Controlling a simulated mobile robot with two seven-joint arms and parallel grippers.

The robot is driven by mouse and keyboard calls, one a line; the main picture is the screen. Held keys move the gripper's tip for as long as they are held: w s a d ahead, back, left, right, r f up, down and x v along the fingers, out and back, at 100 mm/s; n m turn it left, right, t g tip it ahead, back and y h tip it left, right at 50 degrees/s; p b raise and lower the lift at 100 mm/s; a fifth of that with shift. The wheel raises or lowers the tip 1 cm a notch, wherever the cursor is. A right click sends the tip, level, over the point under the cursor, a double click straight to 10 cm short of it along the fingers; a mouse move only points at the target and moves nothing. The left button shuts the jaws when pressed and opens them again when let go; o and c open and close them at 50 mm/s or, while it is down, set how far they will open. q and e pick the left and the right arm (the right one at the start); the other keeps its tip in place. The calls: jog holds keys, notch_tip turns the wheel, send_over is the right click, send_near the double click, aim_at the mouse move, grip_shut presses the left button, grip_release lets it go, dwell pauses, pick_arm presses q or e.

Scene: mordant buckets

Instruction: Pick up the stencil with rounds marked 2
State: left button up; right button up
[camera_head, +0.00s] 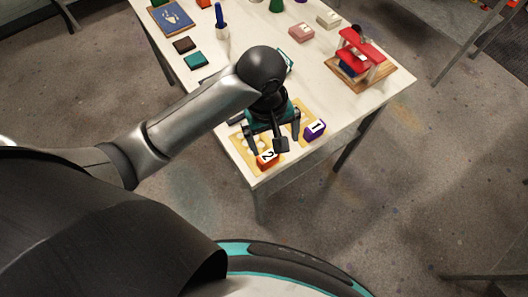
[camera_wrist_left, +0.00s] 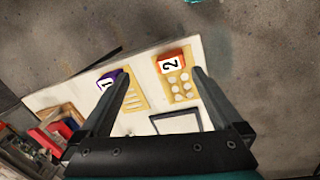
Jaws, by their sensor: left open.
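The stencil with rounds (camera_wrist_left: 181,88) is a flat yellow plate with round white openings, lying on the white table. The orange block marked 2 (camera_wrist_left: 171,62) stands at its end. In the head view this stencil (camera_head: 243,147) is partly hidden by my left gripper, with the orange block (camera_head: 267,158) near the table corner. My left gripper (camera_head: 273,146) is open and empty above the corner. In the left wrist view its fingers (camera_wrist_left: 160,76) are spread wide, with the rounds stencil nearer the right finger.
A second yellow stencil with bars (camera_wrist_left: 135,98) lies beside it, by a purple block marked 1 (camera_head: 315,129). A dark-edged frame (camera_wrist_left: 178,121) is close by. A red press on a wooden base (camera_head: 360,60) stands at the right.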

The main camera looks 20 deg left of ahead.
aim_at(267, 154)
pick_arm(q)
jog(key=f+n, duration=0.1)
jog(key=f, duration=0.1)
jog(key=w+a+f+n+b, duration=0.1)
jog(key=f, duration=0.2)
jog(key=w+a+f+n+y, duration=0.1)
jog(key=f, duration=0.2)
jog(key=shift+a+g, duration=0.15)
jog(key=shift+g, duration=0.15)
jog(key=shift+f+b, duration=0.65)
jog(key=shift+f, duration=2.4)
jog(key=c, duration=1.3)
jog(key=shift+r, duration=0.1)
